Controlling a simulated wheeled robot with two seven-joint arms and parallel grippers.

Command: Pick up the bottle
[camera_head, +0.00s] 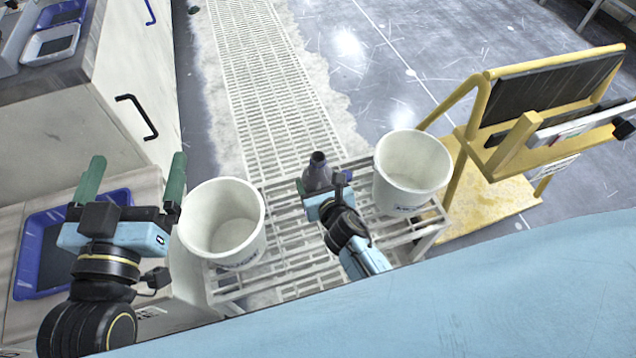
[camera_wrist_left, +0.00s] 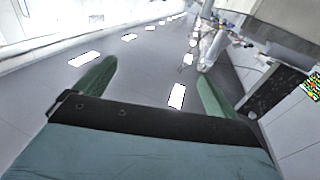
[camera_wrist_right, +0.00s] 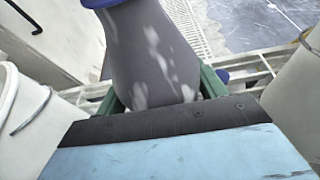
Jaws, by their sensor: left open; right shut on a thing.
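The grey bottle (camera_head: 317,172) stands on a white slatted rack between two white buckets in the head view. In the right wrist view the bottle (camera_wrist_right: 152,55) fills the middle, between the green fingers. My right gripper (camera_head: 324,187) is shut on the bottle; its fingers are mostly hidden by the gripper body in the head view. My left gripper (camera_head: 132,182) is open and empty, raised over the counter at the left. Its green fingers also show wide apart in the left wrist view (camera_wrist_left: 155,90).
A white bucket (camera_head: 258,220) stands left of the bottle and another white bucket (camera_head: 440,165) stands close on its right, both on the slatted rack (camera_head: 290,262). A blue tray (camera_head: 28,262) lies under my left gripper. A yellow cart (camera_head: 485,190) stands at the right.

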